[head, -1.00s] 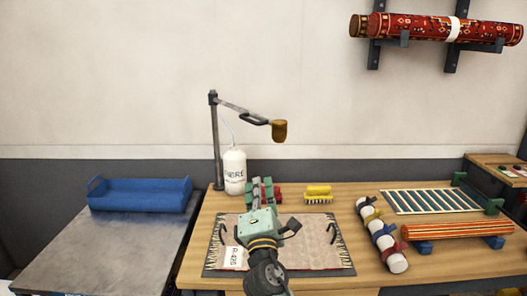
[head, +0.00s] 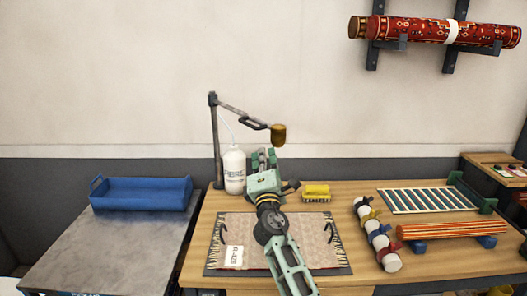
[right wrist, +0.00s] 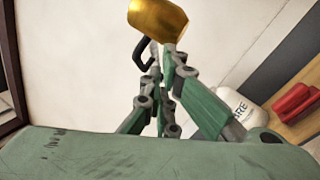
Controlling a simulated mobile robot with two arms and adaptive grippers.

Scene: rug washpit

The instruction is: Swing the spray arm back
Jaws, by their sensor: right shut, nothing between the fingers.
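The spray arm (head: 238,112) reaches right from the top of a dark upright post (head: 216,150) at the back left of the bench. It has a dark loop handle (head: 254,123) and ends in a gold spray head (head: 278,134). My right gripper (head: 263,156) is shut and empty, below the handle and spray head and apparently apart from them. In the right wrist view, the spray head (right wrist: 158,18) and the dark handle (right wrist: 141,52) show just beyond my fingertips (right wrist: 172,48). My left gripper is not in view.
A white bottle (head: 234,172) stands by the post. A patterned rug piece (head: 310,240) lies on the bench under my right arm. A yellow brush (head: 316,192), a strapped white roll (head: 378,245) and a slatted rack (head: 425,200) are to the right. A blue tray (head: 140,194) is left.

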